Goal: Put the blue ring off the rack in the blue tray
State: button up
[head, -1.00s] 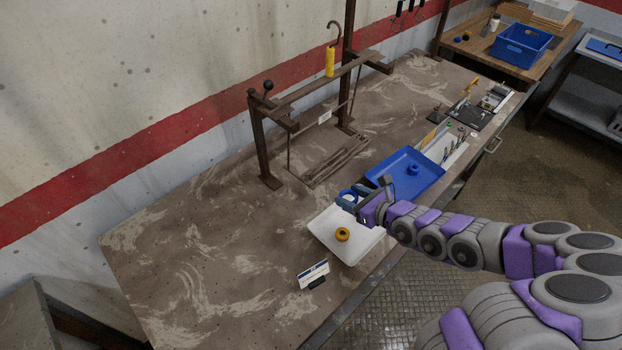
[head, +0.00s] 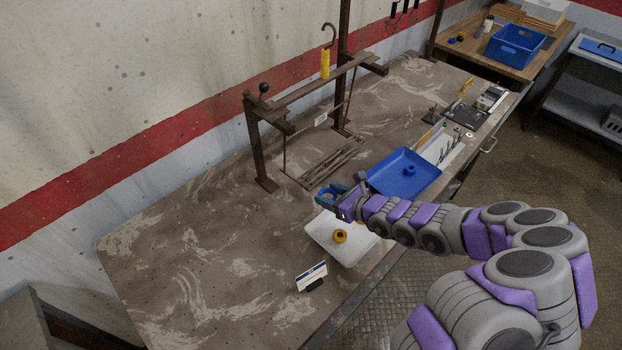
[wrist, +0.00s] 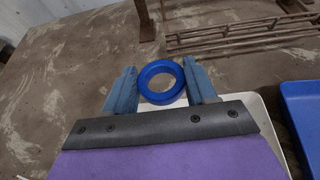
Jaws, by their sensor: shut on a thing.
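A blue ring (wrist: 162,98) sits between the two blue-grey fingers of my gripper (wrist: 158,78) in the wrist view. The fingers are shut on its sides, and its open hole faces the camera. In the head view my gripper (head: 331,193) is above the bench, left of the blue tray and beyond the white tray; the ring is hard to tell from the fingers there. The blue tray (head: 425,183) has a small blue round piece (head: 409,170) in it. The rack (head: 318,82) stands farther back, with a yellow piece (head: 325,65) on its rail.
A small sign (head: 311,276) stands near the front edge. Tools and a white bin (head: 440,145) lie beyond the blue tray. The bench's left part is clear.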

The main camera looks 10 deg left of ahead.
aim_at(307, 178)
jog(key=w+a, duration=0.4)
jog(key=w, duration=0.1)
jog(key=w+a+f+b, duration=0.1)
jog(key=w+a, duration=0.1)
jog(key=a, duration=0.1)
jog(key=shift+w, duration=0.2)
jog(key=f, duration=0.1)
jog(key=f+b, duration=0.1)
jog(key=f, duration=0.1)
jog(key=shift+w+a+f, duration=0.2)
jog(key=shift+w+a, duration=0.1)
jog(key=shift+a, duration=0.1)
jog(key=shift+r, duration=0.1)
jog(key=o, duration=1.1)
jog(key=shift+c, duration=0.2)
